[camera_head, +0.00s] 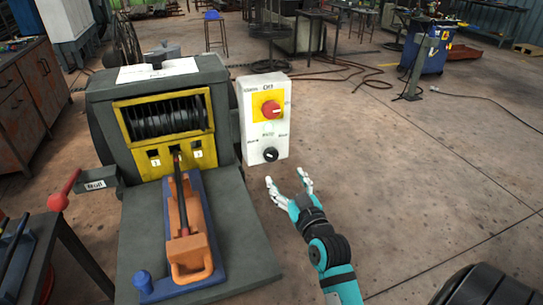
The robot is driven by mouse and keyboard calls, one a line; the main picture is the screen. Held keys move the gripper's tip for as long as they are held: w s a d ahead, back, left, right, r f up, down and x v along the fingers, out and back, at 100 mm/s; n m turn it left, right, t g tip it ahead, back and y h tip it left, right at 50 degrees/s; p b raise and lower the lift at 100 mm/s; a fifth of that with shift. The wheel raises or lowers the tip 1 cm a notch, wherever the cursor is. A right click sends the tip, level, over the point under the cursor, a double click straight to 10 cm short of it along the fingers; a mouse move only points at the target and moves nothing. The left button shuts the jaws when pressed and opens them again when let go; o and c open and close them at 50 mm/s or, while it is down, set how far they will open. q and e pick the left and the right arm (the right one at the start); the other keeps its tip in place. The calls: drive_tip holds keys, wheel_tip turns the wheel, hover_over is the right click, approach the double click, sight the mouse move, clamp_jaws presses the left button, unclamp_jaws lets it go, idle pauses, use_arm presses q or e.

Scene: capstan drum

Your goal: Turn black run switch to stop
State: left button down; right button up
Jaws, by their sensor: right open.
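The black run switch (270,155) is a small round knob low on a white control box (247,125). The box stands at the right side of the capstan machine (105,110). A red rotary knob (271,109) on a yellow plate sits above the black switch. The small print around the black switch is too blurred to read its setting surely. My right gripper (288,183) is open and empty, just below and right of the black switch, apart from it in the picture. My left gripper is not in view.
A blue and orange sled (188,235) lies on the machine's grey front plate (240,225). A red-knobbed lever (62,192) sticks out at the left. A bench with tools (45,240) stands at the lower left. The floor right of the control box is clear.

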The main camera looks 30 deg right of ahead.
sight(272, 157)
drive_tip(key=x, duration=1.1)
drive_tip(key=shift+w, duration=0.1)
drive_tip(key=c, duration=1.2)
